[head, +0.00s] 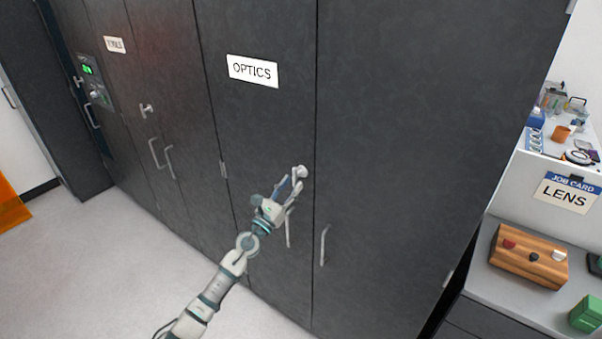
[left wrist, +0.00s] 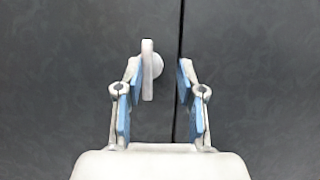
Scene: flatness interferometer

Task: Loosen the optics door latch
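The OPTICS door (head: 262,125) is a dark grey cabinet door, closed, with a white OPTICS sign (head: 253,71). Its pale latch (head: 302,171) sits near the door seam, partly hidden by my gripper in the head view. In the left wrist view the latch (left wrist: 148,70) shows as an upright bar in front of a round base. My left gripper (head: 291,188) is open at the latch. In the left wrist view its blue-padded fingers (left wrist: 158,72) stand either side of the bar. The bar is close to the left finger; I cannot tell whether they touch. My right gripper is out of view.
Long pull handles (head: 323,246) hang below the latch on both doors. Another cabinet with its own latch (head: 146,109) stands left. The floor (head: 110,265) is clear.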

